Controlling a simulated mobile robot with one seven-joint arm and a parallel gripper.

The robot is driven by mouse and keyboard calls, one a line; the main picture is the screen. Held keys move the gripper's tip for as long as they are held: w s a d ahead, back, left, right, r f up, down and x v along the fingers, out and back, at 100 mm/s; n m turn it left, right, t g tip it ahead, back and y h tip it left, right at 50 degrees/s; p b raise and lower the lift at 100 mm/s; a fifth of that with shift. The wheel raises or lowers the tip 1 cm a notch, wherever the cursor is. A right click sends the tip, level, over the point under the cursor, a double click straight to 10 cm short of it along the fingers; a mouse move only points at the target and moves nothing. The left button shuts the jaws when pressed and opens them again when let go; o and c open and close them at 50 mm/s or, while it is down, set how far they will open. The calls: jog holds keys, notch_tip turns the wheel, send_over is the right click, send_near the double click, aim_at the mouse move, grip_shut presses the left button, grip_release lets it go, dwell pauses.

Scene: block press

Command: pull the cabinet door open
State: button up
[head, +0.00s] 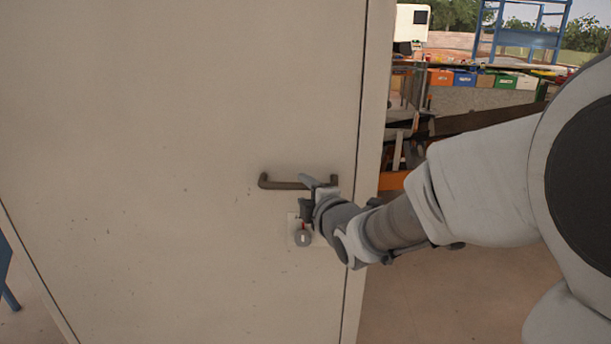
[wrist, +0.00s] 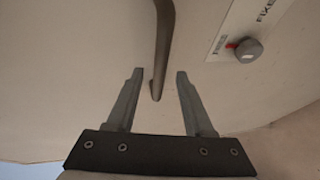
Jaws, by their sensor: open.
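The cabinet door (head: 190,120) is a large pale beige panel that fills the left and middle of the head view. It looks shut against its frame at the right. A dark bar handle (head: 280,184) runs sideways near the door's right edge. My gripper (head: 318,184) is at the right end of the handle. In the wrist view my gripper (wrist: 160,74) has its fingers apart, with the handle (wrist: 164,40) showing between and beyond them. I cannot tell whether a finger touches it.
A round grey knob (head: 303,239) with a red mark sits on a plate below the handle; the knob also shows in the wrist view (wrist: 248,51). Shelving with coloured bins (head: 465,79) stands far back right. Bare floor (head: 450,290) lies right of the cabinet.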

aim_at(300, 188)
jog(key=shift+x, duration=2.25)
grip_shut()
